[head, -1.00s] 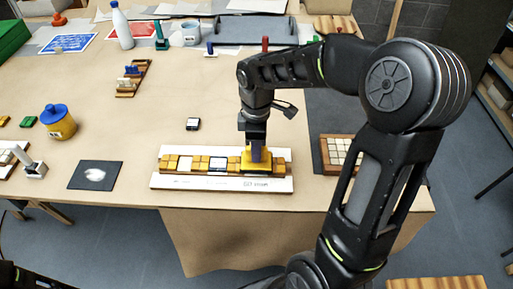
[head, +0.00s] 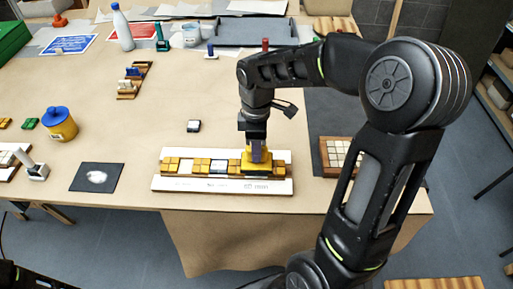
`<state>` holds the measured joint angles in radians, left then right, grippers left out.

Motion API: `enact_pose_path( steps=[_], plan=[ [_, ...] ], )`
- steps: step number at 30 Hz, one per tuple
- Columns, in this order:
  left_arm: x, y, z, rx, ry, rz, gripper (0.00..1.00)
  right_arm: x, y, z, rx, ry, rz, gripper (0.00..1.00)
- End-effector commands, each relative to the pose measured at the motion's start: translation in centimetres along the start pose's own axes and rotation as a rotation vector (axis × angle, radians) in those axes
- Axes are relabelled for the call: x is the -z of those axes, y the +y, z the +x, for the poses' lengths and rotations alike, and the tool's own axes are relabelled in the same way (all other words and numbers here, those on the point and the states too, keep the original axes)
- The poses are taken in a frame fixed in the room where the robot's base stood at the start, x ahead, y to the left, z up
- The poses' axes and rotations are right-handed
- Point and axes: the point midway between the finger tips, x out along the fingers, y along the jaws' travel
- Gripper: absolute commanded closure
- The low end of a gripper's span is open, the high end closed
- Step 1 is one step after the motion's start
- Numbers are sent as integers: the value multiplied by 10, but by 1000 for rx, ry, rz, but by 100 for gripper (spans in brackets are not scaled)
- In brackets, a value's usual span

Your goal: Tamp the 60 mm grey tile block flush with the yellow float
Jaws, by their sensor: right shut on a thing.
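The yellow float (head: 262,168) rests on the right part of a row of tile blocks in the white mosaic panel (head: 170,184). My right gripper (head: 256,147) is above it, shut on the float's upright handle. A pale block (head: 219,166) sits in the row just left of the float, among yellow-brown blocks (head: 201,166). Another white block (head: 186,166) is further left. I cannot tell which is the 60 mm grey block, or whether any block stands proud. The float hides the blocks beneath it. My left gripper is out of view.
A small dark block with a pale top (head: 193,126) lies behind the panel. A black mat (head: 97,177) and a yellow jar with a blue lid (head: 59,123) are to the left. A wooden tray of pale tiles (head: 325,158) is right of the panel.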

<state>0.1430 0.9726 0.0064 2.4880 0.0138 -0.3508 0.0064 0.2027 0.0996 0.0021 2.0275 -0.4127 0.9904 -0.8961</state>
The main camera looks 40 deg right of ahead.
Motion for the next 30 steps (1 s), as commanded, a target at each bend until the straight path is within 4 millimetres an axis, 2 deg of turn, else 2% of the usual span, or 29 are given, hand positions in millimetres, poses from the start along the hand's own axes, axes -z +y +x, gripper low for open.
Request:
enact_pose_path(
  steps=[1, 9, 15, 20, 30],
  plan=[
    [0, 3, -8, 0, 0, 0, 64, 0, 1, -10, -3, 1, 0, 100],
    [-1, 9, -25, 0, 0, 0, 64, 0, 2, -35, -6, 3, 1, 100],
    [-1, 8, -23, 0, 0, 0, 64, 1, 2, -48, -7, 4, 1, 100],
    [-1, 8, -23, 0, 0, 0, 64, 1, 2, -55, -8, 4, 0, 100],
    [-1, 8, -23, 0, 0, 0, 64, 1, 2, -55, -8, 4, 0, 100]
  ],
)
